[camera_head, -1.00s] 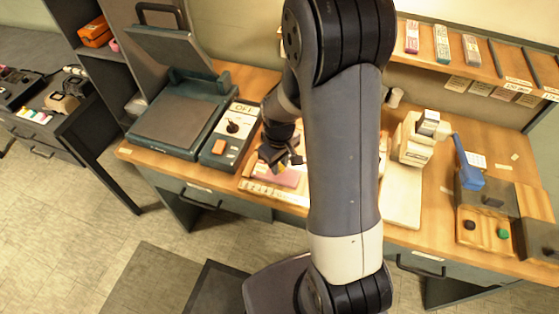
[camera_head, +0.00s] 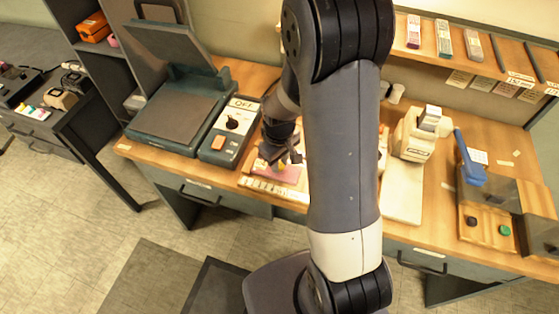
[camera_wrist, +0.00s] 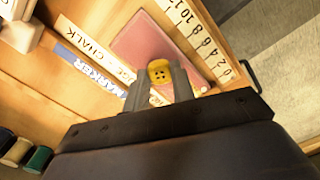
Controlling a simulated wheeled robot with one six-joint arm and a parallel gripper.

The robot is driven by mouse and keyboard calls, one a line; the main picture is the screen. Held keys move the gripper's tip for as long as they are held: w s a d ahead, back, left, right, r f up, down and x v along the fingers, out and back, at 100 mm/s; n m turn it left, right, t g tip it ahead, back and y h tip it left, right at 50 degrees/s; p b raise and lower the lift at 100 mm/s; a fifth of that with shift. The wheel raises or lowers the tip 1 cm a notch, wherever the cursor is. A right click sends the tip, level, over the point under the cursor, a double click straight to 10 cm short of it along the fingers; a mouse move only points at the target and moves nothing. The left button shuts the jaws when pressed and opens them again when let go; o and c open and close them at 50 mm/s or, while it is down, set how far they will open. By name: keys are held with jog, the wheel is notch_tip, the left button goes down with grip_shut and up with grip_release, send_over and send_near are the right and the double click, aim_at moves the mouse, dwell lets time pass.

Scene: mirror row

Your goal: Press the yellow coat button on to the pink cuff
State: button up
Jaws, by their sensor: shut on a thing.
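The yellow coat button (camera_wrist: 159,73) is round with several small holes. My gripper (camera_wrist: 158,86) is shut on it, with one finger on each side. The pink cuff (camera_wrist: 148,40) lies flat on the wooden worktop just beyond the button in the wrist view. The button overlaps the cuff's near edge there, but I cannot tell whether they touch. In the head view my gripper (camera_head: 281,158) is over the pink cuff (camera_head: 289,175), which is partly hidden by the gripper and arm.
A numbered ruler strip (camera_wrist: 200,40) runs beside the cuff. Strips labelled chalk and marker lie on its other side. A teal press (camera_head: 180,110) and a switch box (camera_head: 231,130) stand left of the gripper. A cream machine (camera_head: 417,135) stands right of my arm.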

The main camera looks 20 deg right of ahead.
jog(key=shift+f+b, duration=0.4)
jog(key=shift+f, duration=0.1)
dwell(0.8)
jog(key=o, duration=0.9)
jog(key=shift+o, duration=0.2)
jog(key=shift+r, duration=0.15)
notch_tip(320, 180, up, 11)
jog(key=shift+f, duration=0.2)
